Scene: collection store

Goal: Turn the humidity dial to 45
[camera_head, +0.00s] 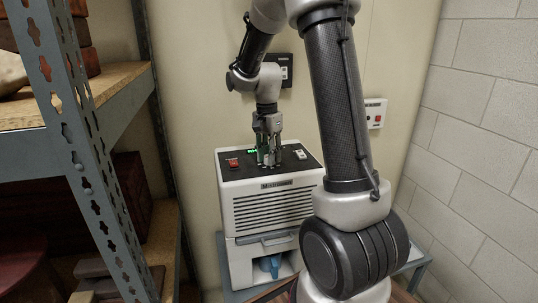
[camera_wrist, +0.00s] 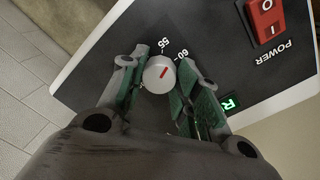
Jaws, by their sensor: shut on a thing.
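The humidity dial (camera_wrist: 153,83) is a round light-grey knob with a red pointer mark on the machine's dark top panel (camera_wrist: 205,30). In the wrist view the pointer lies between the printed 55 and 60. Other scale numbers are hidden by my fingers. My gripper (camera_wrist: 158,75) points down at the panel, with its green-padded fingers on both sides of the dial, shut on it. In the head view my gripper (camera_head: 268,158) is over the middle of the panel and hides the dial. The white machine (camera_head: 272,213) has a slatted front.
A red power switch (camera_head: 233,163) and a green display (camera_head: 252,152) are beside my gripper, with a white switch (camera_head: 300,154) at the right. A metal shelf rack (camera_head: 92,150) stands close on the left. A block wall (camera_head: 480,130) closes the right side.

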